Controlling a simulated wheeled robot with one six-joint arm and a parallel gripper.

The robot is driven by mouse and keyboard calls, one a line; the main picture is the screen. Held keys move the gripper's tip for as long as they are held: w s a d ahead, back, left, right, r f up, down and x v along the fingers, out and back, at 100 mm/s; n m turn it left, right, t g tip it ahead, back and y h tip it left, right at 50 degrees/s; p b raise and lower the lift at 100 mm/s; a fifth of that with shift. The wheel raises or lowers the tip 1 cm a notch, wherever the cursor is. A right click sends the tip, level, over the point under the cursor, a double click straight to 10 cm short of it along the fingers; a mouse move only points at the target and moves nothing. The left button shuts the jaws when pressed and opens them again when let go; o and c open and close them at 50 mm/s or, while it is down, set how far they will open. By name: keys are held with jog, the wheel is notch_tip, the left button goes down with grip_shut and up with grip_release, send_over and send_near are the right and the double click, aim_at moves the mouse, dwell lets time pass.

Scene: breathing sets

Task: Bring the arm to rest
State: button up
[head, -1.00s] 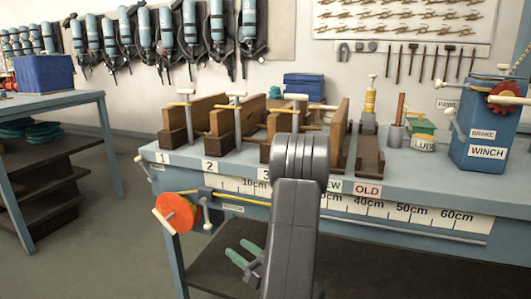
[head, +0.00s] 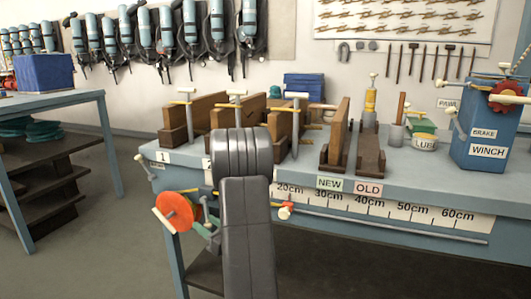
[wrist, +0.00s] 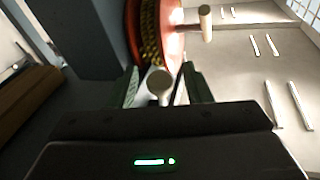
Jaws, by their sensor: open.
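My gripper (wrist: 160,88) shows in the wrist view with its two green fingers apart. A red-orange wheel (wrist: 139,28) with a cream handle (wrist: 205,22) is just beyond. In the head view my grey arm (head: 247,235) reaches down in front of the bench, and my gripper is mostly hidden beside the orange wheel (head: 175,212) at the bench's left front.
The blue bench (head: 430,175) carries wooden clamp frames (head: 209,108), NEW and OLD (head: 368,188) labels, a lube pot (head: 424,143) and a winch (head: 486,135). A rail (head: 380,229) runs along its front. Open floor (head: 90,230) lies left, before another table (head: 50,104).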

jog(key=shift+s+d+r+n+g+h+p, duration=0.2)
jog(key=shift+d+r+n+g+h+p, duration=0.25)
jog(key=shift+p, duration=1.65)
jog(key=s+d+h+p, duration=0.1)
jog(key=s+d, duration=0.7)
jog(key=d, duration=0.2)
jog(key=shift+s+d+p, duration=0.25)
jog(key=shift+d+p, duration=0.15)
jog(key=shift+r+h, duration=0.1)
jog(key=shift+h, duration=0.25)
jog(key=shift+s, duration=0.1)
